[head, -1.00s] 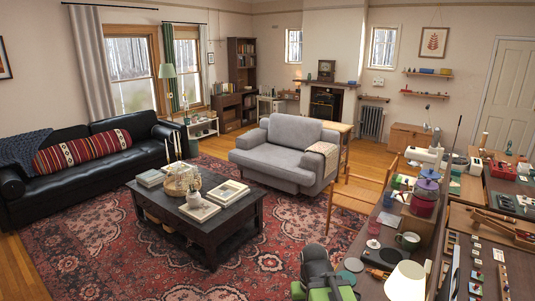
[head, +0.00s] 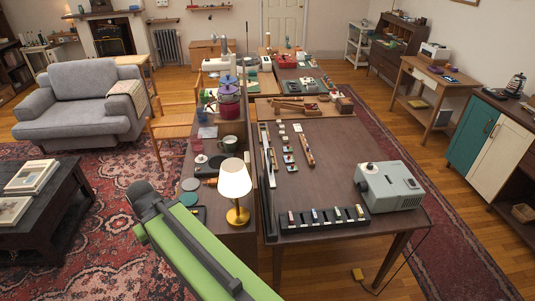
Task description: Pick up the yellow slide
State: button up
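A long dark slide rack (head: 324,227) lies near the front edge of the dark wooden table, with several small slides standing in it. Several more small slides (head: 287,149) lie in a column on the table farther back. They are too small for me to tell which one is yellow. A grey-green slide projector (head: 396,190) stands to the right of the rack. My green and dark arm shows at the lower left, beside the table, but I cannot see the gripper fingers or anything held.
A lit lamp (head: 235,184) with a cream shade and yellow base stands left of the rack. A wooden chair (head: 172,119) is left of the tables. The table (head: 345,150) is bare between the slides and projector.

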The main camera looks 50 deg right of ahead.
aim_at(360, 213)
jog(key=u, duration=0.3)
jog(key=k, duration=0.5)
jog(key=z, duration=2.5)
jog(key=k, duration=0.15)
jog(key=z, duration=1.8)
jog(key=k, duration=0.55)
jog(key=u, duration=1.65)
jog(key=i, duration=1.1)
